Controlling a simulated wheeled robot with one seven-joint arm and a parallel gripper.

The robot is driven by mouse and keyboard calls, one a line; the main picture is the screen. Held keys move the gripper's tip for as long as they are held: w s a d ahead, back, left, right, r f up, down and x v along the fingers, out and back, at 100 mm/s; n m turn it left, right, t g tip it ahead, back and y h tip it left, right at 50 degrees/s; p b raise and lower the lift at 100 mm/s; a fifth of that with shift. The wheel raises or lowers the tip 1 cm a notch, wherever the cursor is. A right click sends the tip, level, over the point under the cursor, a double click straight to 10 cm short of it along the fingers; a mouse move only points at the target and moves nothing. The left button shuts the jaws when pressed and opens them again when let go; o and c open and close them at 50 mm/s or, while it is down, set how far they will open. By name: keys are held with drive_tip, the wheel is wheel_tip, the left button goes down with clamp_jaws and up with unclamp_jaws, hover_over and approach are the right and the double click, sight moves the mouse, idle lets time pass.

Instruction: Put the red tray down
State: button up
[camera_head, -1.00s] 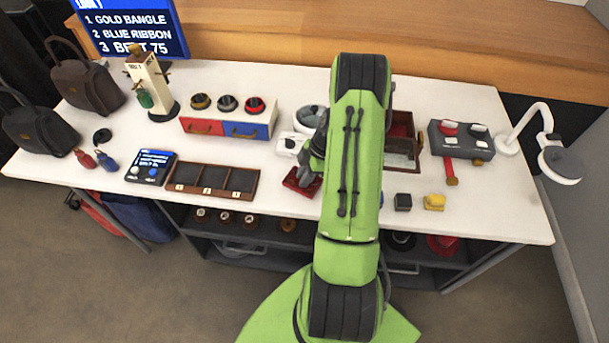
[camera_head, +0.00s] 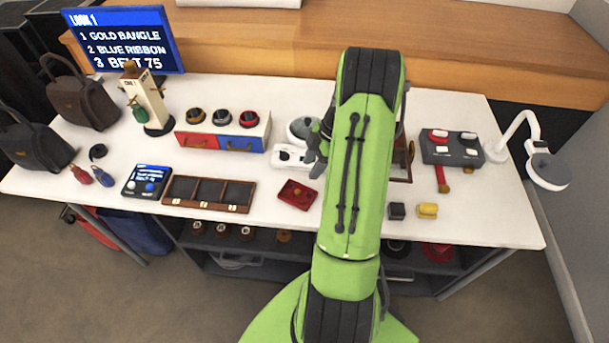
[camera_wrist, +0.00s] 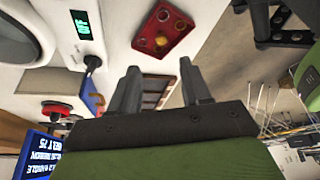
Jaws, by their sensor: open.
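The red tray (camera_head: 298,195) lies flat on the white table near its front edge, just right of the dark three-compartment box. In the wrist view the red tray (camera_wrist: 163,27) shows with a small yellow item in it and darker round spots. My gripper (camera_wrist: 160,85) is open and empty, with clear white table between its fingers and the tray. In the head view my gripper (camera_head: 318,150) is above and to the right of the tray, partly hidden by my green arm. It does not touch the tray.
A dark compartment box (camera_head: 209,193) is left of the tray. A white scale (camera_head: 292,157) stands behind it. Black (camera_head: 397,210) and yellow (camera_head: 427,211) blocks lie to the right. A drawer unit (camera_head: 222,133) and a small screen (camera_head: 147,182) are further left.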

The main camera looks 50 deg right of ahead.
drive_tip(key=w+a+r+m+h, duration=0.1)
drive_tip(key=a+r+m+h, duration=0.25)
drive_tip(key=a+r, duration=1.2)
drive_tip(key=s+a+r+m+t, duration=0.1)
drive_tip(key=s+a+r+m, duration=0.2)
drive_tip(key=s, duration=0.4)
drive_tip(key=s+a+r+m+t, duration=0.2)
drive_tip(key=s+a+r+m, duration=0.2)
drive_tip(key=s+a, duration=0.3)
drive_tip(key=shift+s+a+m, duration=0.2)
drive_tip(key=shift+a+m, duration=0.55)
drive_tip(key=shift+r+h, duration=0.1)
drive_tip(key=shift+h, duration=0.15)
